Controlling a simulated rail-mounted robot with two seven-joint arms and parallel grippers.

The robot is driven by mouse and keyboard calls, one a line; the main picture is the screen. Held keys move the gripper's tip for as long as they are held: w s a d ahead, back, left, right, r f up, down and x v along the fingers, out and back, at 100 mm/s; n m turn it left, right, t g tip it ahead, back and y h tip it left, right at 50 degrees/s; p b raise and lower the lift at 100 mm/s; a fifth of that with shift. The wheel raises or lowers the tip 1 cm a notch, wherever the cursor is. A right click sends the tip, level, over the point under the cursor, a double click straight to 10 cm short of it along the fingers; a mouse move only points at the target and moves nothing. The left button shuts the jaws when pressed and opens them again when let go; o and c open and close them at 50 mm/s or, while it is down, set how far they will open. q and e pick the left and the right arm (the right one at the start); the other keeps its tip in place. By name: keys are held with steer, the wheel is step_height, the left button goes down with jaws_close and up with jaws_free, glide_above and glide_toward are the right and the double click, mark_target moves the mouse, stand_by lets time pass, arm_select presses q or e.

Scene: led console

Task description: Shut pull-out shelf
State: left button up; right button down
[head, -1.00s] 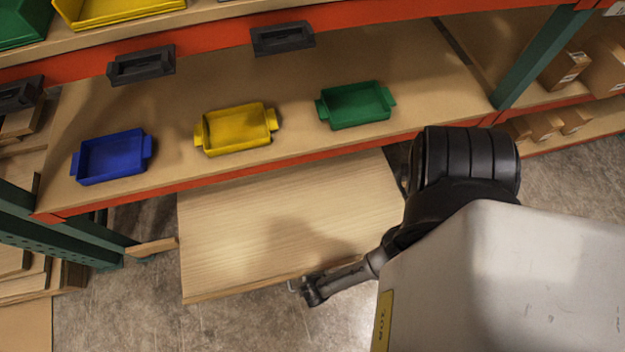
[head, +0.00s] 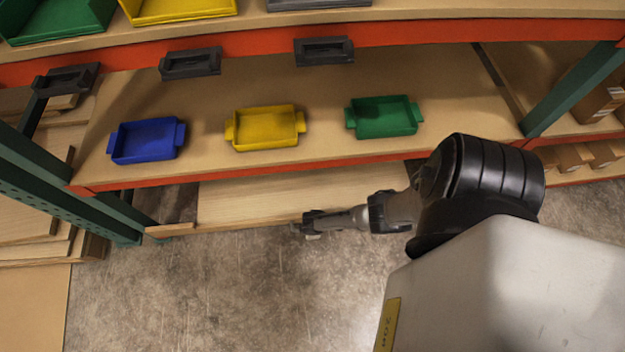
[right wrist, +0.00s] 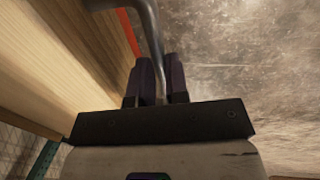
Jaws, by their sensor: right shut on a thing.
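The pull-out shelf (head: 262,197) is a light wooden board under the lower deck of the rack. Only a strip of it sticks out past the red front beam. It also shows in the right wrist view (right wrist: 55,60), at the left. My right gripper (head: 305,222) is at the shelf's front edge. In the right wrist view my right gripper (right wrist: 159,68) is shut, with its two dark fingers on either side of a grey metal bar handle (right wrist: 152,35). In the head view the handle is too small to make out. My left gripper is not in view.
Blue (head: 146,141), yellow (head: 266,128) and green (head: 384,118) trays sit on the deck above. Bare concrete floor lies in front.

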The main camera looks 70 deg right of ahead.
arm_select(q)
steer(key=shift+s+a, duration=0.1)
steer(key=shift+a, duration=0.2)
arm_select(e)
steer(key=shift+d, duration=0.15)
steer(key=c, duration=1.5)
jaws_free()
steer(key=shift+c, duration=0.2)
steer(key=o, duration=0.4)
steer(key=shift+w+d, duration=0.15)
steer(key=shift+d, duration=0.05)
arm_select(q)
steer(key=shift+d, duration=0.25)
arm_select(e)
steer(key=shift+a, duration=0.15)
steer(key=shift+r, duration=0.1)
arm_select(q)
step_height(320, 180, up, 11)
steer(key=p, duration=1.1)
arm_select(e)
steer(key=r, duration=0.4)
steer(key=s+a+r, duration=0.1)
steer(key=r, duration=0.4)
steer(key=a+r, duration=0.1)
steer(key=r, duration=0.3)
steer(key=shift+s+a+r, duration=0.15)
steer(key=shift+r, duration=0.05)
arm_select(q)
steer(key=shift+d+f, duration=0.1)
